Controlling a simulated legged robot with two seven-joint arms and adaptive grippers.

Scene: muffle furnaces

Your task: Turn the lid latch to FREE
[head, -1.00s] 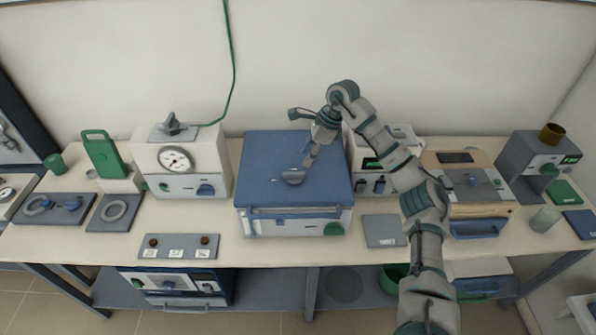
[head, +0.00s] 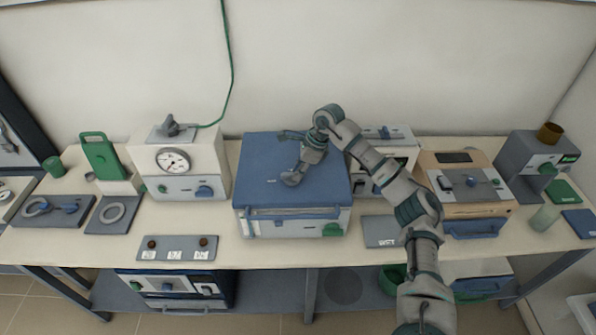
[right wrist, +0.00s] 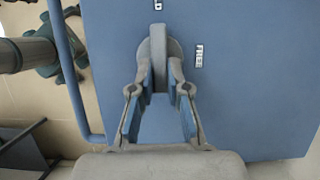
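The blue lid (head: 260,155) covers a white furnace box in the middle of the bench. In the right wrist view the lid latch (right wrist: 158,50) is a grey bar on a round base, on the blue lid (right wrist: 245,110). Its bar points up the picture, near a cut-off label ending in "LD" (right wrist: 158,5). The FREE label (right wrist: 199,56) lies to its right. My right gripper (head: 291,179) is low over the lid and hides the latch in the head view. In the wrist view its fingers (right wrist: 159,92) are apart, at the near end of the latch, one to each side. My left gripper is not in view.
A white device with a dial (head: 173,160) stands left of the furnace. A white unit (head: 390,150) and a wood-sided box (head: 467,185) stand to the right. A grey plate (head: 380,231) lies on the bench front. The lid's blue front bar (right wrist: 75,80) runs along the wrist view's left.

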